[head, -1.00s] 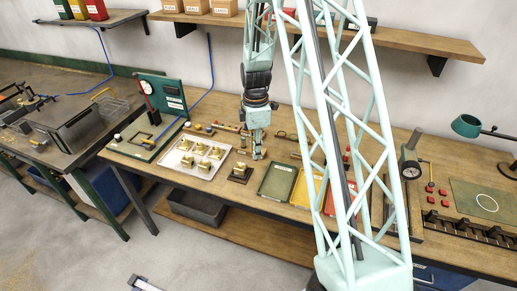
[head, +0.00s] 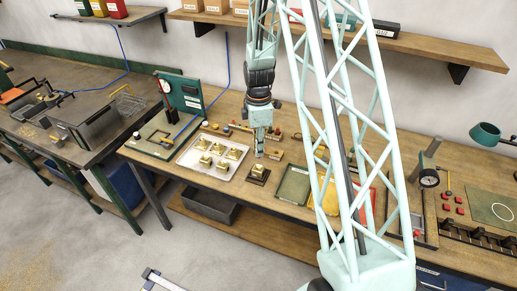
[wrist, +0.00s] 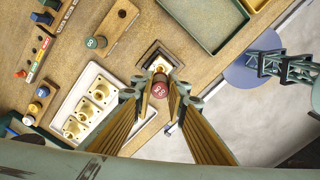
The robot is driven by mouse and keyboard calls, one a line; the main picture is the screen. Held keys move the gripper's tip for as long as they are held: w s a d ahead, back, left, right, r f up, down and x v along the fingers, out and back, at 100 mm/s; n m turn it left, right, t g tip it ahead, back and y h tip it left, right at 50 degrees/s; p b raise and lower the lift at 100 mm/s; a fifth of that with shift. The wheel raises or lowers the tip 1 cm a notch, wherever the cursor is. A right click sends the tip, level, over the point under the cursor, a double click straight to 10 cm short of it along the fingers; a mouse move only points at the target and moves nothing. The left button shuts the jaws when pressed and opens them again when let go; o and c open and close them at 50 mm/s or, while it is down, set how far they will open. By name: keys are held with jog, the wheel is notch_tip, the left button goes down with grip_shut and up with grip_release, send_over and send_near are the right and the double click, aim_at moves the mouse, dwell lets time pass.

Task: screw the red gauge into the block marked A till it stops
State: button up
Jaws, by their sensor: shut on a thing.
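The red gauge (wrist: 160,90), its cap lettered "NO GO", is held between the two fingers of my gripper (wrist: 159,82) in the wrist view. My gripper (head: 260,153) hangs just above a brass block on a dark base (head: 258,175) in the head view. In the wrist view that block (wrist: 157,61) shows just past the gauge's cap, which overlaps its near edge. The gauge's lower end is hidden, so I cannot tell whether it touches the block. I cannot read any letter on the block.
A pale tray (head: 188,159) with several brass blocks lies left of the block. A green "GO" gauge (wrist: 95,42) stands on the wooden rack (wrist: 118,22). A green tray (head: 293,185) lies to the right. The gauge stand (head: 166,112) is further left.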

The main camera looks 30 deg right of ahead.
jog(key=shift+f, duration=0.15)
jog(key=shift+f+b, duration=0.45)
jog(key=shift+f, duration=1.3)
jog(key=shift+f+b, duration=0.7)
jog(key=shift+f, duration=0.1)
jog(key=shift+f+b, duration=0.45)
jog(key=shift+b, duration=0.35)
dwell(1.4)
dwell(0.8)
jog(key=shift+f+m+b, duration=0.1)
jog(key=shift+m+b, duration=1.2)
jog(key=shift+m, duration=1.8)
jog(key=shift+m+b, duration=1.05)
jog(key=shift+m, duration=2.15)
